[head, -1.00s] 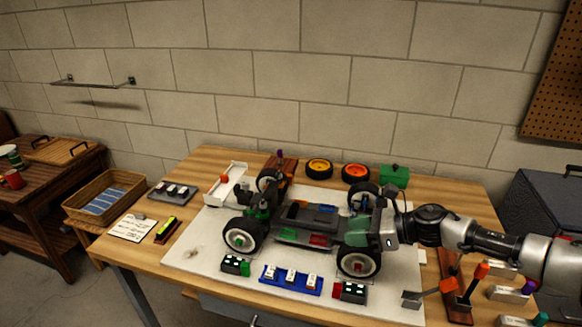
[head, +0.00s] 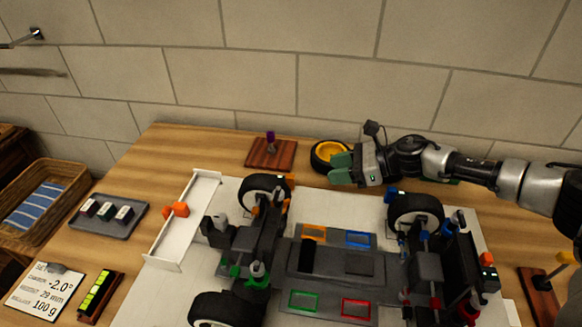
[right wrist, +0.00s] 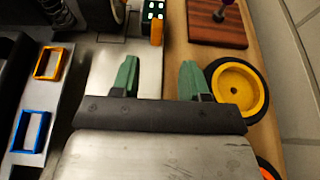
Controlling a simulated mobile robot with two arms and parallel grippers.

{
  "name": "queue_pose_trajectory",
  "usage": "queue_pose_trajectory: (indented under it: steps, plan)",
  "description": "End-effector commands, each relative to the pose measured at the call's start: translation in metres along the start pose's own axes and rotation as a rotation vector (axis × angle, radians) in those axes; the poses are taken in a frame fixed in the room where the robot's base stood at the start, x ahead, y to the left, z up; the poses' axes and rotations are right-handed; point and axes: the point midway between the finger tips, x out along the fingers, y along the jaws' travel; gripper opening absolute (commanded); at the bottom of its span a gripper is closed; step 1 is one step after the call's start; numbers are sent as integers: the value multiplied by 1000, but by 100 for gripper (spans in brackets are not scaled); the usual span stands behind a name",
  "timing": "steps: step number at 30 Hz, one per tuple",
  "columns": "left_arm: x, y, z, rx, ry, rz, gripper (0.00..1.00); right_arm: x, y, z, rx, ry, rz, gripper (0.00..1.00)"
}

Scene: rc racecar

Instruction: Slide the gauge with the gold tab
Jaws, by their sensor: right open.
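The gauge with the gold tab (right wrist: 154,14) is at the top of the right wrist view. It is a small dark box with lit green marks and a gold-orange tab on its near end. In the head view its tab (head: 289,179) shows beside the far-left wheel; the wheel hides most of the box. My right gripper (head: 341,168) has green fingers and is open and empty behind the car, right of the gauge. In the right wrist view the gripper (right wrist: 158,72) points at the gauge, with a gap between. My left gripper is not in view.
The car chassis (head: 345,270) stands on a white mat. A yellow-rimmed wheel (right wrist: 238,88) lies close beside my right gripper. A wooden block with a purple peg (head: 270,152) stands near the wall. A white wing with an orange piece (head: 176,210) is at the left.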

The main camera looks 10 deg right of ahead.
Motion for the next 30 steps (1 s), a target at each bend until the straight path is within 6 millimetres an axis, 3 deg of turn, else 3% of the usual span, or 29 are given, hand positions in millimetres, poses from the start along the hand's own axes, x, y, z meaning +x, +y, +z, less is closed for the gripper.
queue_pose_trajectory:
  steps: [5,18,30]
  plan:
    - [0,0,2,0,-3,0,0,20,1,1,0,-1,4,45]
    - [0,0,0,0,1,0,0,95,0,0,0,0,1,45]
    - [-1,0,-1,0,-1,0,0,107,0,0,0,0,0,45]
